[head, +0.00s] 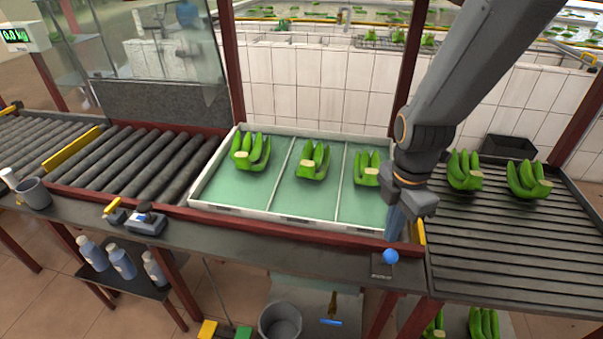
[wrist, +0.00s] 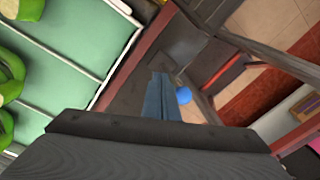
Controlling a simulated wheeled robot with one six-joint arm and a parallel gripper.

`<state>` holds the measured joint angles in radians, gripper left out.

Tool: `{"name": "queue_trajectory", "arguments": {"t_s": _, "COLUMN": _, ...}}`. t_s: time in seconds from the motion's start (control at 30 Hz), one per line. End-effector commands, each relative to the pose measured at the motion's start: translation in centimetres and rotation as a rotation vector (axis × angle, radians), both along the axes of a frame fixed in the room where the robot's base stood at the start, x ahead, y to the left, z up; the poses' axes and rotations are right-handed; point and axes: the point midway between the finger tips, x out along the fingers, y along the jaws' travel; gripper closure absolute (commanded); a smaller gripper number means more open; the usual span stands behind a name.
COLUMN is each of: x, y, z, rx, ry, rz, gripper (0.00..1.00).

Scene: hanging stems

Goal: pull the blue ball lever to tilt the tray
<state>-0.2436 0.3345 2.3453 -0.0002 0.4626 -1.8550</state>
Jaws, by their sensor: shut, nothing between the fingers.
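The blue ball lever (head: 391,256) stands on a small dark plate at the front ledge, right of centre. The same blue ball (wrist: 184,95) shows in the wrist view, just right of the fingertips. My gripper (head: 393,232) is shut and empty, its fingers pointing down just above and behind the ball in the head view. I cannot tell whether the fingers touch the ball. In the wrist view the closed blue-grey fingers (wrist: 160,95) lie beside it. The white-rimmed tray (head: 290,219) with a green floor holds three green banana clusters, one per compartment, and looks level.
A roller conveyor (head: 140,170) runs on the left. A slatted rack (head: 500,235) with banana clusters stands on the right, beyond a yellow bar (head: 419,232). A grey bucket (head: 280,322) is below the ledge. A dark red post (head: 405,60) rises behind my arm.

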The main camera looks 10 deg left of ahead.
Motion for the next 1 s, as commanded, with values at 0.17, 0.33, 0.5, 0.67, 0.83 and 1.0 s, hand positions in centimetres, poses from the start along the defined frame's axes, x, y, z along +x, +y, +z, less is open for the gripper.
{"name": "queue_trajectory", "arguments": {"t_s": 0.17, "x": 0.0, "y": 0.0, "z": 2.3, "rx": 0.001, "ry": -0.001, "rz": 0.0, "gripper": 1.0}}
{"name": "queue_trajectory", "arguments": {"t_s": 0.33, "x": -0.1, "y": 0.0, "z": 4.2, "rx": 0.0, "ry": 0.0, "rz": 0.0, "gripper": 1.0}}
{"name": "queue_trajectory", "arguments": {"t_s": 0.5, "x": 0.0, "y": 0.0, "z": 5.6, "rx": 0.001, "ry": -0.001, "rz": -0.001, "gripper": 1.0}}
{"name": "queue_trajectory", "arguments": {"t_s": 0.67, "x": 0.1, "y": 0.0, "z": 5.6, "rx": 0.001, "ry": -0.001, "rz": -0.001, "gripper": 1.0}}
{"name": "queue_trajectory", "arguments": {"t_s": 0.83, "x": 0.1, "y": 0.0, "z": 5.6, "rx": 0.001, "ry": -0.001, "rz": -0.001, "gripper": 1.0}}
{"name": "queue_trajectory", "arguments": {"t_s": 1.0, "x": 0.0, "y": -0.1, "z": 5.5, "rx": 0.001, "ry": -0.002, "rz": -0.017, "gripper": 1.0}}
